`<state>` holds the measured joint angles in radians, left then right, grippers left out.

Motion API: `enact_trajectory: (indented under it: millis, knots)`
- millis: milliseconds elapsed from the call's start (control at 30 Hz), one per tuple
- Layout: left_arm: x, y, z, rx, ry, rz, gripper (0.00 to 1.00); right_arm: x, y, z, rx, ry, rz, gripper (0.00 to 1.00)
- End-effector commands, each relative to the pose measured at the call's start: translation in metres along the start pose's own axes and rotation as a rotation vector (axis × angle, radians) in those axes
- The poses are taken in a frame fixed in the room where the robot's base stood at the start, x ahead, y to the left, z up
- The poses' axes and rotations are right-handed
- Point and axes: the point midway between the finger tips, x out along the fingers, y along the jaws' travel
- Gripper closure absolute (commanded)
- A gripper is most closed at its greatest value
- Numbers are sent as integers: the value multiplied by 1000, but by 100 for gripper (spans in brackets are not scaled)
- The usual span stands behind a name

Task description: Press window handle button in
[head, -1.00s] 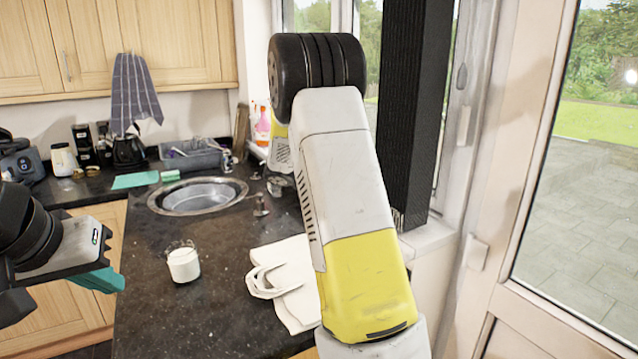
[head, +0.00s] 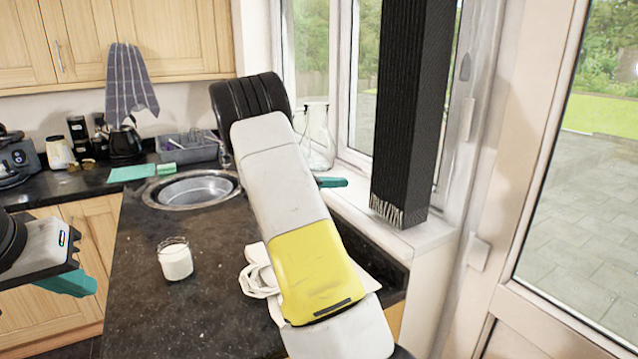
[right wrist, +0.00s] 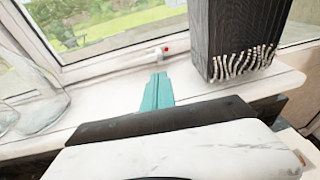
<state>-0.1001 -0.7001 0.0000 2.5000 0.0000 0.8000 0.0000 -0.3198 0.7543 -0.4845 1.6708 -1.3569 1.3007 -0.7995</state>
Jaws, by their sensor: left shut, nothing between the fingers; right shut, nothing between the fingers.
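The window handle (right wrist: 152,54) is a small white lever on the lower window frame in the right wrist view. Its red button (right wrist: 166,49) shows at its right end. My right gripper's teal fingers (right wrist: 158,80) are shut and empty, pointing toward the handle from just below it in that view; a small gap shows between them in the picture. In the head view the right gripper (head: 332,182) shows beside my forearm, over the sill; I cannot make out the handle there. My left gripper (head: 68,282) is shut and empty at the left edge, away from the window.
A tall black ribbed block (head: 410,120) stands on the sill, right of the right gripper. A clear glass vessel (head: 318,140) stands to its left, also seen in the right wrist view (right wrist: 40,105). A candle jar (head: 175,260) and white cloth (head: 258,275) are on the dark counter.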

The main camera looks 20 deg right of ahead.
Motion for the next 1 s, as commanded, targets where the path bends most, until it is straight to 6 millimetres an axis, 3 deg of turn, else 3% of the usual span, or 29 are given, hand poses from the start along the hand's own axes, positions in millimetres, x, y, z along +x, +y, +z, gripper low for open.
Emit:
enact_trajectory:
  millis: [300,500,700,1000]
  knots:
    - [0,0,0,0,0,0,100,70,-2,0,1,0,-6,100]
    - [0,0,0,0,0,0,100,103,-1,-1,1,1,-3,100]
    - [0,0,0,0,0,0,100,117,-1,0,1,1,-1,100]
    - [0,0,0,0,0,0,100,119,0,0,1,1,-1,100]
